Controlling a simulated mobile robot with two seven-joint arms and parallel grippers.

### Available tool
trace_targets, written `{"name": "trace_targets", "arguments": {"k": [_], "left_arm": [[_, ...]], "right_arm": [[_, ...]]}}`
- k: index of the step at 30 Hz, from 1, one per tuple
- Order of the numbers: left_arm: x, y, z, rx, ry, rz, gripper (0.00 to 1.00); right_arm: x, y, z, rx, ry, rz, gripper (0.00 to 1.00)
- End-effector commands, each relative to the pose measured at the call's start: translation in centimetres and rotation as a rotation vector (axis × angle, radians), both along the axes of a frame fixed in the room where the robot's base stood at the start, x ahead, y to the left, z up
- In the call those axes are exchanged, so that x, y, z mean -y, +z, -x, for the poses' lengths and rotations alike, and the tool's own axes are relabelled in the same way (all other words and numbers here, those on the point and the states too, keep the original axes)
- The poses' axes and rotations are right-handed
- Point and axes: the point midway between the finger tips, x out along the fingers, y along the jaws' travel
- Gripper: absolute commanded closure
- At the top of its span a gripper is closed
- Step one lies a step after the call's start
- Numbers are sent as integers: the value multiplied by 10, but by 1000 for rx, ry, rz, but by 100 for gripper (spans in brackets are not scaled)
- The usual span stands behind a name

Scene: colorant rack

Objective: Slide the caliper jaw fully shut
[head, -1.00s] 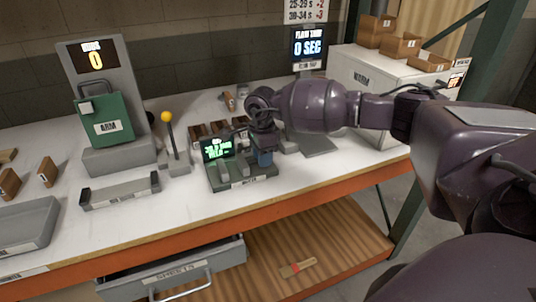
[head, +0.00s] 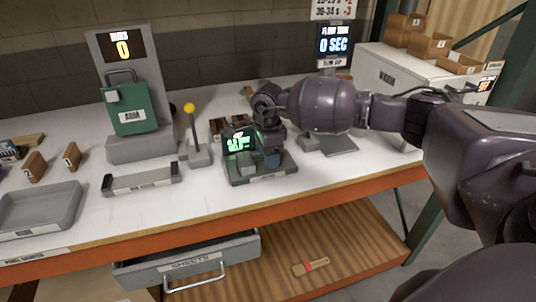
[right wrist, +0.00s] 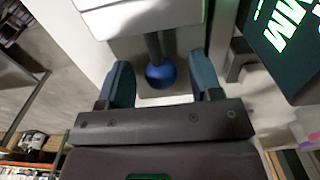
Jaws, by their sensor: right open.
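The caliper (head: 262,178) is a dark base with grey blocks and a small green-lit display (head: 239,142), standing on the white bench. In the right wrist view part of the display (right wrist: 285,35) shows at the upper right. My right gripper (head: 272,158) is over the right part of the caliper, pointing down. In the right wrist view my right gripper (right wrist: 163,82) is open, with a blue ball knob (right wrist: 160,75) on a grey stem between its fingers. I see no clear contact with the knob. The jaw gap is too small to read. My left gripper is not in view.
A yellow-knobbed lever (head: 195,140) and a long grey holder (head: 141,179) stand left of the caliper. A green device (head: 129,110) stands behind them. A grey tray (head: 42,208) is at the left. A white cabinet (head: 400,83) is at the right. An open drawer (head: 190,265) hangs below.

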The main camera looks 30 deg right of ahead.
Motion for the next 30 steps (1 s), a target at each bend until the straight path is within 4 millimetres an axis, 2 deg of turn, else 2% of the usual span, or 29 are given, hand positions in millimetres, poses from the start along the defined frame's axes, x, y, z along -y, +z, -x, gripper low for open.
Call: {"name": "trace_targets", "arguments": {"k": [5, 18, 24, 30], "left_arm": [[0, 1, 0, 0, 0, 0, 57], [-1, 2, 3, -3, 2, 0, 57], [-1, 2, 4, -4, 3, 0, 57], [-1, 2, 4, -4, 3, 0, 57]], "right_arm": [[0, 15, -1, 3, 1, -1, 41], [0, 89, -1, 3, 0, 0, 41], [-1, 106, 0, 2, 1, -1, 41], [0, 108, 0, 0, 1, -1, 41]]}}
